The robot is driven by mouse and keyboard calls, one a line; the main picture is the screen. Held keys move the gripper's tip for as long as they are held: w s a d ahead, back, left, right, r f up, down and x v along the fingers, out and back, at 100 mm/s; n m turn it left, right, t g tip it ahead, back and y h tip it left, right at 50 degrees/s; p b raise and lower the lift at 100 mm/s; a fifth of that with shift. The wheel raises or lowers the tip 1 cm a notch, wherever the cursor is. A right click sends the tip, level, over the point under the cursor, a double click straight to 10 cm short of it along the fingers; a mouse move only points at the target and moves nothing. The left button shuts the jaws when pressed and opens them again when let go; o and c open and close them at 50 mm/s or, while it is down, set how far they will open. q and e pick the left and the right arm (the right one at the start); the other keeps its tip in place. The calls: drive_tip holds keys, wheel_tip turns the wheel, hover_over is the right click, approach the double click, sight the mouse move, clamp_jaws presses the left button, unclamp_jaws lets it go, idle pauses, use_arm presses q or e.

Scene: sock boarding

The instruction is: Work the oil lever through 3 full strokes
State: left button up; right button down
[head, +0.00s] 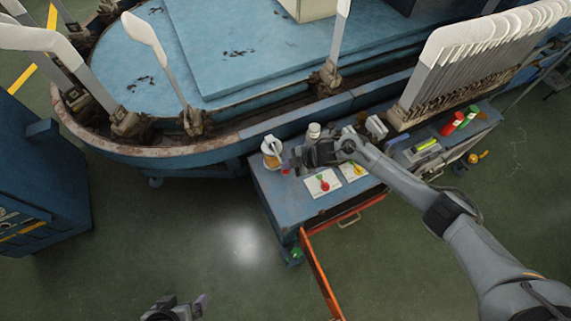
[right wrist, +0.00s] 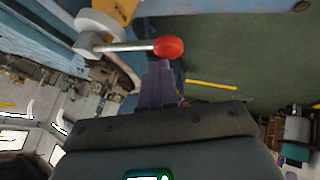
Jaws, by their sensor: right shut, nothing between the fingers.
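The oil lever is a thin metal rod (right wrist: 130,47) with a red ball knob (right wrist: 168,47), coming out of a pale fitting beside a yellow oil container (right wrist: 112,9). In the head view the small oiler (head: 271,152) stands at the bench's left end, its red knob (head: 285,169) close to my right gripper (head: 294,160). The right gripper's purple fingers (right wrist: 158,72) are shut and empty. Their tips are right by the knob in the right wrist view; I cannot tell whether they touch it. My left gripper (head: 190,307) is at the bottom edge, partly cut off, far from the lever.
The blue bench (head: 275,196) carries a panel with a red control (head: 323,184), a yellow control, a white-capped container (head: 314,130) and red and green items. The blue machine with sock boards (head: 150,50) stands behind.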

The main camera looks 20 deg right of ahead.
drive_tip(key=shift+f, duration=0.4)
drive_tip(key=shift+s+f+b, duration=0.1)
drive_tip(key=shift+f+b, duration=0.15)
drive_tip(key=shift+b, duration=0.1)
idle(0.3)
drive_tip(key=shift+r, duration=0.1)
idle(0.6)
drive_tip(key=shift+r+p, duration=0.35)
drive_tip(key=shift+p, duration=0.1)
drive_tip(key=shift+w+r+p, duration=0.2)
drive_tip(key=shift+r+p, duration=0.75)
drive_tip(key=shift+r, duration=0.2)
drive_tip(key=shift+w+r+p, duration=0.15)
drive_tip(key=shift+r+p, duration=0.8)
drive_tip(key=shift+r, duration=0.2)
